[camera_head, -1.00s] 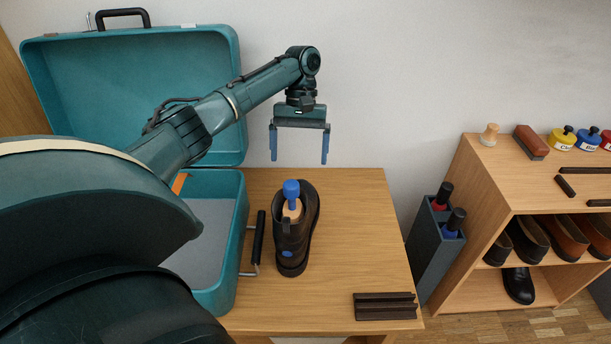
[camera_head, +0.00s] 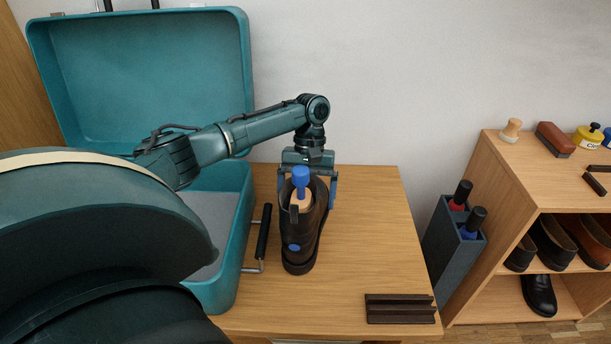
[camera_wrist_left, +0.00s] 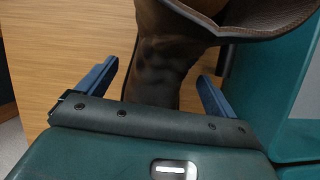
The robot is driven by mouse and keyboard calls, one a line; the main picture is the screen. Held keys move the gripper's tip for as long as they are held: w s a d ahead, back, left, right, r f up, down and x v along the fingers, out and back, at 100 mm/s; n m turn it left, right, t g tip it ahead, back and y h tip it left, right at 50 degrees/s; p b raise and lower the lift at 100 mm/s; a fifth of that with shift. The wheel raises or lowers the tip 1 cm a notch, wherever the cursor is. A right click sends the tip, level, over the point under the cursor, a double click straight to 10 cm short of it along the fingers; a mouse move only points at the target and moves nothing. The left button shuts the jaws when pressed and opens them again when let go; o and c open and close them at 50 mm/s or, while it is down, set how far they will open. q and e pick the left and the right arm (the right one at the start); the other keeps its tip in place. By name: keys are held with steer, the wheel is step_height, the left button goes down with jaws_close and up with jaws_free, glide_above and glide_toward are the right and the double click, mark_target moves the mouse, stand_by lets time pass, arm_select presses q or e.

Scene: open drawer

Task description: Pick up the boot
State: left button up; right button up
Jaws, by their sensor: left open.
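The dark brown boot (camera_head: 302,240) stands upright on the wooden table, with a blue-knobbed wooden shoe tree (camera_head: 301,185) in its opening. My left gripper (camera_head: 306,190) is low behind the boot in the head view, its blue fingers showing on either side of the boot's upper. In the left wrist view the boot (camera_wrist_left: 165,60) lies between the two open fingers (camera_wrist_left: 155,85), with a gap visible on each side. The lower fingertips are partly hidden by the boot in the head view. My right gripper is not in view.
An open teal suitcase (camera_head: 236,255) stands close to the left of the boot, its handle (camera_head: 263,232) nearest it. A dark ridged block (camera_head: 400,309) lies at the table's front right. A shelf (camera_head: 480,190) with shoes and a grey holder (camera_head: 452,240) stand further right.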

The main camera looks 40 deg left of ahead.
arm_select(q)
steer(key=x, duration=0.2)
steer(key=shift+s+d+f+b, duration=0.1)
steer(key=shift+s+f+b, duration=0.05)
steer(key=shift+f+b, duration=0.2)
steer(key=shift+c, duration=0.5)
